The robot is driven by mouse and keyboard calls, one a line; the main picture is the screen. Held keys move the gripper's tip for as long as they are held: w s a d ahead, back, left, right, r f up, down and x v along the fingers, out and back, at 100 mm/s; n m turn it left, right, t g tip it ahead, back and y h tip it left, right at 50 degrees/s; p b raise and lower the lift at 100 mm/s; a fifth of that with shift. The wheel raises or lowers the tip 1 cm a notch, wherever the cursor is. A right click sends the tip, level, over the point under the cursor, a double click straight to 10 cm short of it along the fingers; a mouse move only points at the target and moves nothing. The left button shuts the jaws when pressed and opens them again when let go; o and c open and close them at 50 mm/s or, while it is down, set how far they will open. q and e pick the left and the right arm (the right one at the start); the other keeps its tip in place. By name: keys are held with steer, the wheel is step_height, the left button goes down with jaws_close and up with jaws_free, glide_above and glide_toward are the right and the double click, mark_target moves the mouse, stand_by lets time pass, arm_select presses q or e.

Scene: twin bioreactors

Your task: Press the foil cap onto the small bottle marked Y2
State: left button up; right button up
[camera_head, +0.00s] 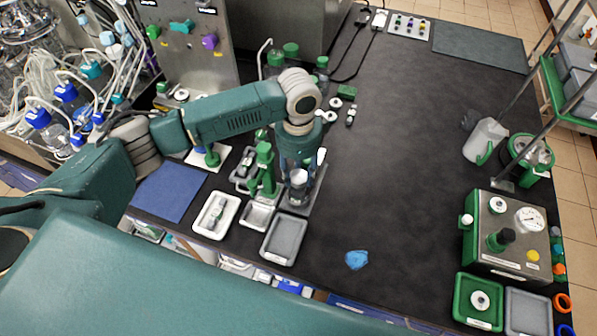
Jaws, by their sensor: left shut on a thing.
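My left gripper (298,174) points straight down over a dark stand near the front edge of the bench. It is shut on a small silvery thing that looks like the foil cap (298,178). The fingers and wrist cover much of it. The bottle marked Y2 cannot be made out; no such label is readable, and the spot beneath the gripper is largely hidden. I cannot tell whether the cap touches a bottle. My right gripper is not in view.
A green clamp-like device (264,170) stands close left of the gripper. A grey tray (284,240) and a white tray (216,215) lie in front. Green-capped bottles (291,52) stand behind. A blue crumpled cloth (356,259) lies right; the bench middle is clear.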

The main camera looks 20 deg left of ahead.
arm_select(q)
steer(key=shift+p, duration=0.5)
stand_by(0.4)
steer(key=o, duration=0.8)
steer(key=shift+o, duration=0.3)
steer(key=o, duration=0.4)
steer(key=shift+o, duration=0.2)
